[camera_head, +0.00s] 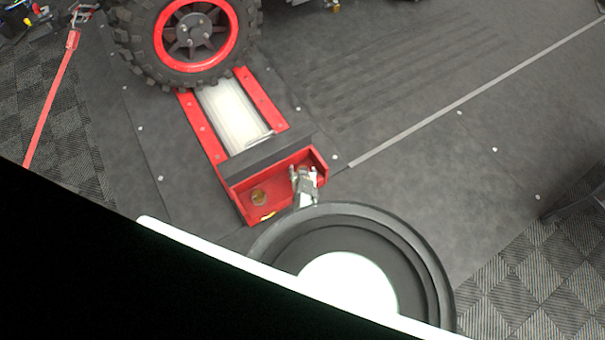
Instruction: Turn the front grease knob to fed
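A red box-like end housing (285,195) sits at the near end of the roller unit. A small round brass-coloured knob (259,197) is on its left part, with a small yellow mark (267,216) just below it. I cannot tell whether this is the front grease knob or read its setting. My gripper (304,172) is over the right part of the housing, to the right of the brass knob and apart from it. Its two fingers show small and grey. Whether anything is between them is hidden, and I cannot tell how far they are spread.
A large black tyre with a red-rimmed wheel (195,35) stands at the far end of the pale rollers (232,115), between red rails. A red strap (50,105) runs along the left. Dark mat lies open to the right. My own body covers the lower left.

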